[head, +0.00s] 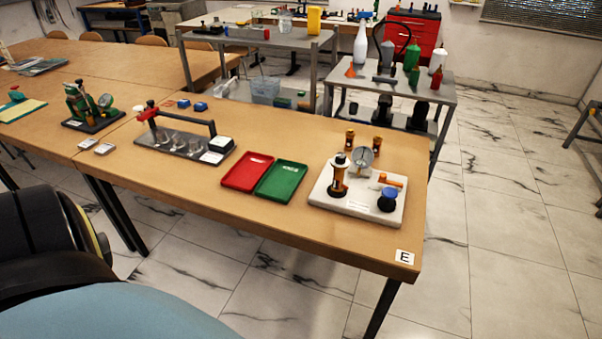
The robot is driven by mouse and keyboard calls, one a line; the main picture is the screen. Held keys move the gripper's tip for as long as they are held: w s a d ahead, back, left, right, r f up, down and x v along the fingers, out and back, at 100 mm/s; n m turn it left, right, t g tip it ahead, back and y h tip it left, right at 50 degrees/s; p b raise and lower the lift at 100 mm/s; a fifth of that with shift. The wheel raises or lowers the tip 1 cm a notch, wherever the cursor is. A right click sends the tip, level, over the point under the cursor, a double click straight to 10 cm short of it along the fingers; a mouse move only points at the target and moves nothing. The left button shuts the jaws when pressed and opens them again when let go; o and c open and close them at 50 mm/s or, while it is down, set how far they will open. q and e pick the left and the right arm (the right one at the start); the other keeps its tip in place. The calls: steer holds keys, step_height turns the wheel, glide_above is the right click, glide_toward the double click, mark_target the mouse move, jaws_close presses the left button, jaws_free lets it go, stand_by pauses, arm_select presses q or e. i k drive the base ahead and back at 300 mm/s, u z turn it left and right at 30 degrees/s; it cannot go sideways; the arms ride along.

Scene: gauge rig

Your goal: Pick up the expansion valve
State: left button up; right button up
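A gauge rig on a white board (332,203) stands near the right end of the wooden table. It carries a round dial gauge (362,158), a black and orange upright fitting (338,177), an orange-handled part (390,180) and a blue round knob (388,199). Two small brass and black fittings stand on the table just behind the board, a left one (350,138) and a right one (377,144). I cannot tell which of these parts is the expansion valve. Neither of my grippers is in view.
A red tray (247,171) and a green tray (281,181) lie left of the board and look empty. A rig with a red and black bar (186,145) stands further left. Grey carts (437,93) stand behind the table. The tiled floor at right is clear.

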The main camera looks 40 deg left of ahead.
mark_target(337, 186)
steer(key=k, duration=0.45)
steer(key=u, duration=1.2)
steer(key=i, duration=0.8)
